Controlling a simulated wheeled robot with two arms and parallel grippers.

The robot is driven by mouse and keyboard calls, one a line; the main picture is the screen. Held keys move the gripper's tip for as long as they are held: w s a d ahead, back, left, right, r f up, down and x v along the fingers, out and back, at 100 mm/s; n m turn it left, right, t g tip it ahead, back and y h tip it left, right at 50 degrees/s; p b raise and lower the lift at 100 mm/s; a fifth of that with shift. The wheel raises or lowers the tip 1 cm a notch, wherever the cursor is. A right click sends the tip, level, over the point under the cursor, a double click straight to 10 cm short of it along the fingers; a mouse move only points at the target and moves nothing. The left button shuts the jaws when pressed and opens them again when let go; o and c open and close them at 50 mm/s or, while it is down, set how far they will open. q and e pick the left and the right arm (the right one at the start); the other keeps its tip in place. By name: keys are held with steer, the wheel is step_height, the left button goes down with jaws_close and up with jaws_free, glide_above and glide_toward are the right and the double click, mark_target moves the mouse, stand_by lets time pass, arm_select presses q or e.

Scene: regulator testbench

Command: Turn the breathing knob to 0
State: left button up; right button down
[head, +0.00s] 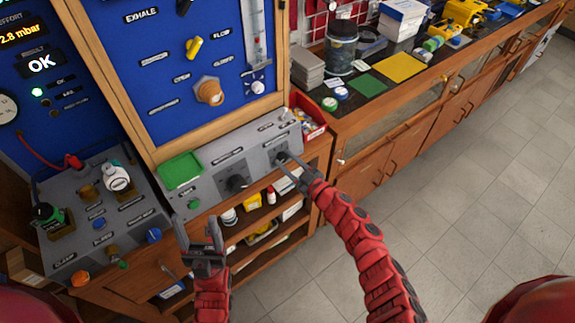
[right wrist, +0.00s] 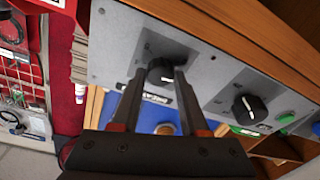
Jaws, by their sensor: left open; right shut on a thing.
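The breathing knob, a black dial (head: 281,157) with a light pointer mark, sits at the right end of the sloped grey panel (head: 215,158). It also shows in the right wrist view (right wrist: 160,70), with a label beside it that is too small to read surely. My right gripper (head: 286,167) is shut on this knob, one finger on each side, as the right wrist view shows too (right wrist: 160,77). The fingertips partly hide the knob. My left gripper (head: 197,224) is open and empty in front of the panel, to the lower left.
A second black knob (head: 236,183) is on the same panel, left of the held one. A green tray (head: 181,168) lies at the panel's left end. A grey box (head: 105,205) with coloured knobs stands further left. A red bin (head: 308,122) is just right of the panel.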

steer(key=n, duration=0.1)
steer(key=n+b, duration=0.1)
steer(key=n, duration=0.1)
steer(key=shift+f+g, duration=0.2)
steer(key=shift+g, duration=0.1)
steer(key=shift+r+n+y+b, duration=0.15)
steer(key=shift+n+y+b, duration=0.15)
steer(key=shift+n+b, duration=1)
steer(key=shift+n+g, duration=0.4)
steer(key=shift+n, duration=0.1)
steer(key=shift+c, duration=2.1)
jaws_free()
